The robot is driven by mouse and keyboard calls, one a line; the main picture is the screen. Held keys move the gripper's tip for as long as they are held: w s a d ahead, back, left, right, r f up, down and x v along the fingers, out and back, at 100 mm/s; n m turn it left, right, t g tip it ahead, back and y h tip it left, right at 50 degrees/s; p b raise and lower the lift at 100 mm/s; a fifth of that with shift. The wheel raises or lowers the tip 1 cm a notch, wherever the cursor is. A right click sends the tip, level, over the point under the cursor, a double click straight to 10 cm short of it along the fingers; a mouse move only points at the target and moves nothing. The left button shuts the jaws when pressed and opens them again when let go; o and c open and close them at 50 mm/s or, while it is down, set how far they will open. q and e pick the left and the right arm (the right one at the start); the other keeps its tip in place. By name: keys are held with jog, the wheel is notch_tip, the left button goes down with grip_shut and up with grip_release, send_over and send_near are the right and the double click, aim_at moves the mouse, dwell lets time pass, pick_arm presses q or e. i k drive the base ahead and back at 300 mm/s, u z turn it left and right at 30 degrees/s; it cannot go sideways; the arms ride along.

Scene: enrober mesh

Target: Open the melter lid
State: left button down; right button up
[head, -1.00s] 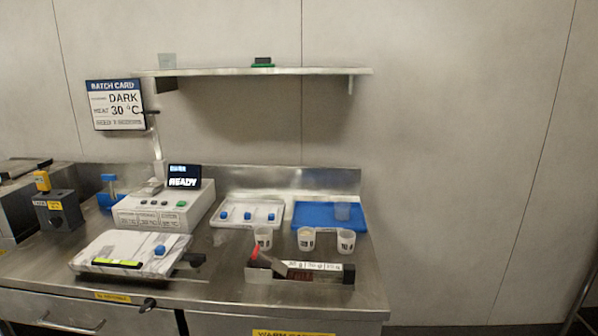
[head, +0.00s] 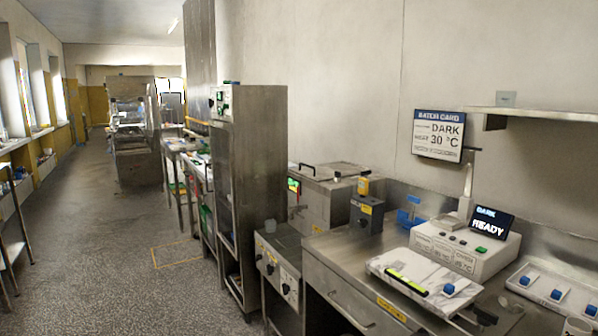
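A steel box unit with a flat top, which looks like the melter (head: 322,204), stands beyond the near bench, right of the tall steel cabinet. Its lid (head: 335,173) lies flat on top and appears closed, with a dark bar handle (head: 302,167) at its left. A small lit green and red display (head: 294,186) shows on its left side. Neither of my grippers is in view.
The near bench holds a grey box with a yellow top (head: 367,212), a control box reading READY (head: 466,248), and a white marbled slab (head: 425,278). A tall steel cabinet (head: 262,190) stands left of the melter. The aisle floor (head: 120,265) at left is largely clear.

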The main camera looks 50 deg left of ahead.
aim_at(329, 166)
jog(key=u, duration=2.25)
jog(key=i, duration=1.3)
jog(key=z, duration=0.3)
